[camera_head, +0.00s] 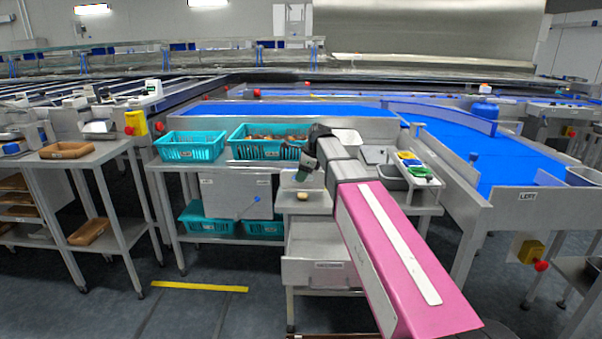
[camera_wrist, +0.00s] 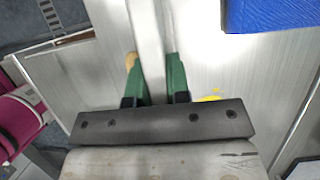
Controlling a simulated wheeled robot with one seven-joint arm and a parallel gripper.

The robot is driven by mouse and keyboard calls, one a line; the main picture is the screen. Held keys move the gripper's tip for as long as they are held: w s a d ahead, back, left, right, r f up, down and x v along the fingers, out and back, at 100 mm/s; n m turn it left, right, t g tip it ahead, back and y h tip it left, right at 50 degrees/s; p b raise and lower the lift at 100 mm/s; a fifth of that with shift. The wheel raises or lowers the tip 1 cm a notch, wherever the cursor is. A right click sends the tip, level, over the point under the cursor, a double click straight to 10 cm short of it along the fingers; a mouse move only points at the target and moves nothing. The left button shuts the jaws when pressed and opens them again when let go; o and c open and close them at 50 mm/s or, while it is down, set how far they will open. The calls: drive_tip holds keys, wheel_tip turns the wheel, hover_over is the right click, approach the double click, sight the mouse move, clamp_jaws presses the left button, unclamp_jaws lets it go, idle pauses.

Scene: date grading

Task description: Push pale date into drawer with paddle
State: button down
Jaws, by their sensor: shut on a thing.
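The pale date (camera_head: 302,196) lies on a small steel table (camera_head: 290,208), above an open drawer (camera_head: 317,270) that juts out at the front. In the wrist view the tan date (camera_wrist: 130,60) shows just left of the left green finger's tip, partly covered by it. My gripper (camera_head: 304,174) is low over the table, just above and behind the date in the head view. In the wrist view my gripper (camera_wrist: 157,78) is shut on a pale, flat bar, the paddle (camera_wrist: 148,40). The paddle's far end is out of that view, and I cannot make the paddle out in the head view.
Teal baskets (camera_head: 190,146) stand on the bench to the left, one holding brown dates. To the right is a rack with small coloured cups (camera_head: 420,172) near a grey bin. A blue conveyor (camera_head: 480,150) runs behind. The floor in front is open.

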drive_tip(key=shift+s+f, duration=0.1)
drive_tip(key=shift+f, duration=0.7)
drive_tip(key=shift+s+a, duration=0.15)
drive_tip(key=shift+s, duration=3.75)
wheel_tip(320, 180, up, 6)
